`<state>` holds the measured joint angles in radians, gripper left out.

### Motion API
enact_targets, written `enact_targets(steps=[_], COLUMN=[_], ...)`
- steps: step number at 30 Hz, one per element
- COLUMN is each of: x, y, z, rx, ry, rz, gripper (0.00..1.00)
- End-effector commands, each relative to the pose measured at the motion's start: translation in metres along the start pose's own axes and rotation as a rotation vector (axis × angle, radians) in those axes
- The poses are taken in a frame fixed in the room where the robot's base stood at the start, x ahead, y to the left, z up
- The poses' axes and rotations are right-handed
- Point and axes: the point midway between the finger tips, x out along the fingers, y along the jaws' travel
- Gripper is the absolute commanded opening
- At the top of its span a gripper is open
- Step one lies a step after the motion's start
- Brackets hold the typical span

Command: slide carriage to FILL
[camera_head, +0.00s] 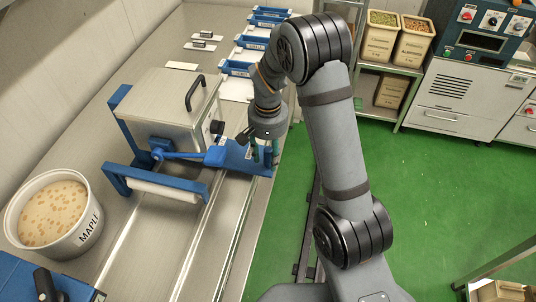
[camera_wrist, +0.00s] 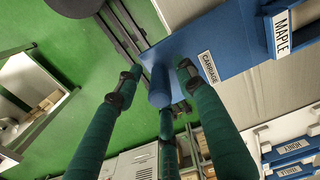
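The blue carriage plate (camera_head: 236,155) lies on the steel bench beside a steel box with a black handle (camera_head: 172,110). In the wrist view the blue plate (camera_wrist: 222,52) bears a CARRIAGE label (camera_wrist: 209,67). A blue round post (camera_wrist: 159,85) sticks out near the plate's end. My gripper (camera_head: 264,155) is over the plate's right end, by the bench edge. In the wrist view my gripper's green fingers (camera_wrist: 157,78) are spread, with the post between the side fingers and gaps showing. I cannot make out a FILL mark.
A white MAPLE tub (camera_head: 55,212) stands at left. A blue frame with a white roller (camera_head: 155,188) is in front of the box. Several blue trays (camera_head: 236,69) line the back of the bench. Green floor (camera_head: 420,200) lies right of the bench; a shelf holds bins (camera_head: 412,45).

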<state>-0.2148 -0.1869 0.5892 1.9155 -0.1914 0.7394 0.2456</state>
Motion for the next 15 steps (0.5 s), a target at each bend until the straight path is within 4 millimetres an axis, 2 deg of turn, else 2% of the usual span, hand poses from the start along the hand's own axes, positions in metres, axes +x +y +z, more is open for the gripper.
enact_targets(steps=[5,8,15], x=[-0.002,-0.011,-0.058], y=[0.0,-0.001,-0.001], z=[0.0,-0.001,-0.002], rx=[0.0,0.001,0.0], ry=[0.001,0.003,0.007], rz=[0.0,-0.002,-0.003], gripper=[0.39,0.39,0.39])
